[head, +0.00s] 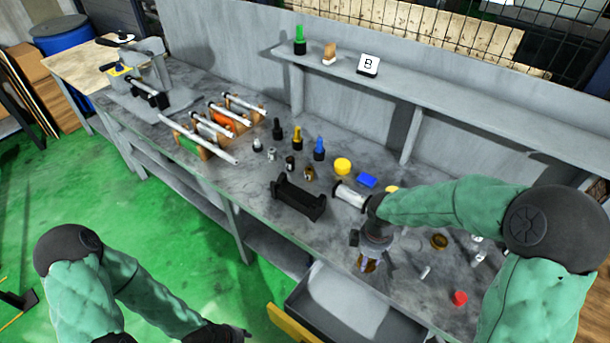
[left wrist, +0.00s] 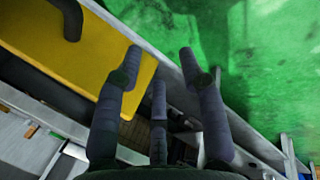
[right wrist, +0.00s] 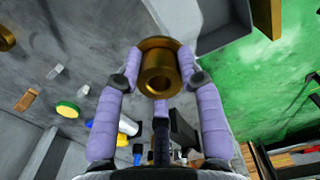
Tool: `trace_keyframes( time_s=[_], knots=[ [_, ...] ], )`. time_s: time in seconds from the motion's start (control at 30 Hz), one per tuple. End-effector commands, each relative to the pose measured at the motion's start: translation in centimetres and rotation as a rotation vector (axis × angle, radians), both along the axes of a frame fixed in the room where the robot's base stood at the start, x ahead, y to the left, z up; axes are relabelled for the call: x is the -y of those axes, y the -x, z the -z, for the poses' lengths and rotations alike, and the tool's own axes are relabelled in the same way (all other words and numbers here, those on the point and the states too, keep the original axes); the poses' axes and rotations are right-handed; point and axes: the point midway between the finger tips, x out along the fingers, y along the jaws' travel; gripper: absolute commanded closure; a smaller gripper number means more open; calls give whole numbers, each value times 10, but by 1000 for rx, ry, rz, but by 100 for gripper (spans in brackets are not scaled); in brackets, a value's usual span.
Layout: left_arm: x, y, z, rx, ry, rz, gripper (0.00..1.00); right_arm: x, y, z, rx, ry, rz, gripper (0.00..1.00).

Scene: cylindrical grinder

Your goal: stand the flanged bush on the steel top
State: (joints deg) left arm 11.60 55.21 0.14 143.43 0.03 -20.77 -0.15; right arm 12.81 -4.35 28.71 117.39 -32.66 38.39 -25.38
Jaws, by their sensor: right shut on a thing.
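The flanged bush (head: 367,266), bronze-coloured, is in my right gripper (head: 369,259) near the front edge of the grey steel top (head: 398,292). I cannot tell whether the bush touches the top. My left gripper (left wrist: 160,62) is open and empty above the open drawer's yellow front, in front of the bench; in the head view it shows only partly at the bottom edge.
The open drawer (head: 345,312) juts out below the bench front. A black cradle (head: 298,200) and a white-and-black cylinder (head: 350,196) lie left of my right gripper. A brown ring (head: 439,241) and a red cap (head: 460,298) lie to its right. A shelf (head: 440,115) runs along the back.

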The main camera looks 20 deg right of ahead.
Motion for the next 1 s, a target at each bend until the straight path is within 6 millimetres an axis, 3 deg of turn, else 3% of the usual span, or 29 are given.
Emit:
trace_keyframes(
  time_s=[0.27, 0.63, 0.8, 1.0],
  knots=[
    [0, 0, 4, 0, 0, 0, 60, 12, -12, 9, 0, 0, 3, 100],
    [0, 0, 15, 0, 0, 0, 60, 69, -65, 45, 0, 0, 3, 100],
    [0, 0, 23, 0, 0, 0, 60, 85, -80, 74, 0, 0, 1, 100],
    [0, 0, 26, 0, 0, 0, 60, 95, -90, 90, 1, 0, -1, 100]
  ],
)
